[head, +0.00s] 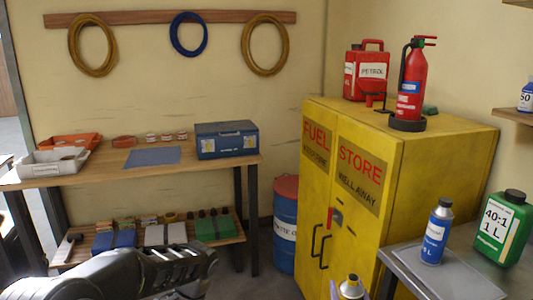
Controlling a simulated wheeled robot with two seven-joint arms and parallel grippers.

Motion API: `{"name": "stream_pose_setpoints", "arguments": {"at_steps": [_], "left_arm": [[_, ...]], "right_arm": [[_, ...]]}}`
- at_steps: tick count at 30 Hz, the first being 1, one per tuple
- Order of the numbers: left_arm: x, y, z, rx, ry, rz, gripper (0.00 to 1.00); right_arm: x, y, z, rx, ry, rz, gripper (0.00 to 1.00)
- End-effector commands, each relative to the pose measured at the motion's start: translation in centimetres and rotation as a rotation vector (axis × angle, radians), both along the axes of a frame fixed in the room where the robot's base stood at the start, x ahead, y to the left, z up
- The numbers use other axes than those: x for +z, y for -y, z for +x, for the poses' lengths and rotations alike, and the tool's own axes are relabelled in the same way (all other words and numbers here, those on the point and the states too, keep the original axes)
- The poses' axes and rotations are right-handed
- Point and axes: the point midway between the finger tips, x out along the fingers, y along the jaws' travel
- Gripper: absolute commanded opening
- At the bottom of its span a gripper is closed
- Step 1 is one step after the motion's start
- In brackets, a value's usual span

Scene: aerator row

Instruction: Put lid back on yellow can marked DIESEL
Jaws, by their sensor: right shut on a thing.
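No yellow can with a readable DIESEL mark shows, and no loose lid can be made out. A small container (350,287) with a silver cone top and dark cap is cut off at the bottom edge; no marking on it can be read.
A yellow fuel cabinet (420,150) carries a red petrol can (366,75) and a fire extinguisher (411,85). A grey table (460,278) holds a blue bottle (436,235) and a green can (502,230). A workbench (100,178) stands left, a blue drum (284,225) beside the cabinet.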

Motion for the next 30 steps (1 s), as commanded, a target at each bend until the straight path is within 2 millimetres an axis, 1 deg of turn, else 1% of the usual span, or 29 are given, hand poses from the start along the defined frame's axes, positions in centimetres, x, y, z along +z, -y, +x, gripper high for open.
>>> {"name": "stream_pose_setpoints", "arguments": {"at_steps": [1, 3, 8, 23, 26, 30], "left_arm": [[0.0, 0.4, -0.1, -0.009, -0.001, 0.0, 0.0], [-0.1, 0.8, -0.1, -0.022, 0.0, 0.0, 0.0], [-0.1, 1.5, -0.1, -0.038, 0.0, 0.0, 0.0], [-0.1, 1.4, -0.1, -0.038, 0.0, 0.0, 0.0], [-0.1, 1.4, -0.1, -0.038, 0.0, 0.0, 0.0], [-0.1, 1.4, -0.1, -0.038, 0.0, 0.0, 0.0]], "right_arm": [[-0.6, -0.3, -0.2, 0.006, -0.003, 0.001, 0.0], [-1.0, -0.6, -0.3, 0.01, -0.001, 0.0, 0.0], [-1.5, -0.7, -0.4, 0.011, 0.001, -0.001, 0.0], [-1.5, -0.7, -0.4, 0.012, 0.001, -0.002, 0.0], [-1.7, -1.1, -0.7, 0.028, 0.0, -0.002, 0.0], [-2.2, -2.2, -1.5, 0.08, 0.0, -0.002, 0.0]]}}
